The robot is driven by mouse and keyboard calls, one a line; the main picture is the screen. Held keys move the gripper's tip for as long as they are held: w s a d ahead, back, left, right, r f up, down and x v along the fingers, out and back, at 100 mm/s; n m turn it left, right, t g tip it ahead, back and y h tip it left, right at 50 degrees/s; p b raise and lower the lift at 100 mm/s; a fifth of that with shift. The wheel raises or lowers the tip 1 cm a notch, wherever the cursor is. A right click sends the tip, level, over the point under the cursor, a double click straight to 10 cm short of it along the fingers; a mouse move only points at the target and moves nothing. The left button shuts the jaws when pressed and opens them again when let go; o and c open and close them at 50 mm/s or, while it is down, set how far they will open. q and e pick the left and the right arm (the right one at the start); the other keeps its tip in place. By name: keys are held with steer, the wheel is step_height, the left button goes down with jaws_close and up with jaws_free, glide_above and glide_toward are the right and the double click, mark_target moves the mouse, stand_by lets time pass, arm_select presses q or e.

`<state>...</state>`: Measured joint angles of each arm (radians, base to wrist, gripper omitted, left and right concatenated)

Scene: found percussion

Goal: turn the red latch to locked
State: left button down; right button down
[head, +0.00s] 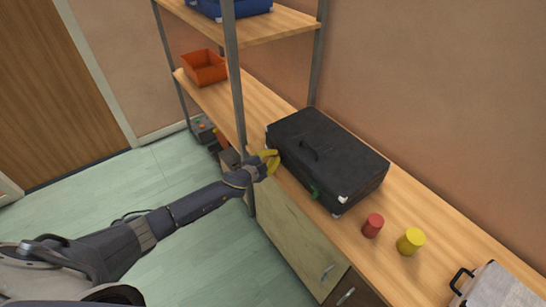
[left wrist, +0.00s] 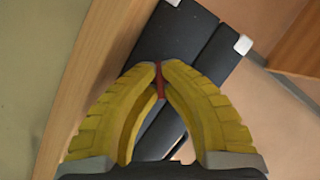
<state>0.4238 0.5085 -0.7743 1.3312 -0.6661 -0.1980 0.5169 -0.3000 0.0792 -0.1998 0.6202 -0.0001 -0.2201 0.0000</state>
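A black case (head: 325,155) with light metal corners lies on the wooden bench, its handle on top. A green latch (head: 314,191) shows on its front side near the right. My left gripper (head: 272,160), with yellow fingers, is at the case's front left end. In the left wrist view, the gripper (left wrist: 159,72) has its fingertips closed together on a thin red latch (left wrist: 160,86) on the dark case (left wrist: 184,42). The fingers hide part of the latch, and the head view does not show it. My right gripper is in neither view.
A red cylinder (head: 372,225) and a yellow cylinder (head: 411,241) stand right of the case. A light case (head: 497,287) is at the lower right. A grey shelf post (head: 237,90) rises close behind my left gripper. An orange bin (head: 204,67) sits farther back.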

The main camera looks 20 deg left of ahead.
arm_select(q)
steer(key=shift+d+f+m+t, duration=0.1)
steer(key=shift+m+t, duration=0.6)
steer(key=shift+m, duration=0.4)
steer(key=shift+m+t, duration=0.7)
steer(key=shift+m, duration=1.4)
steer(key=c, duration=1.6)
jaws_free()
steer(key=shift+o, duration=0.2)
steer(key=shift+n, duration=0.6)
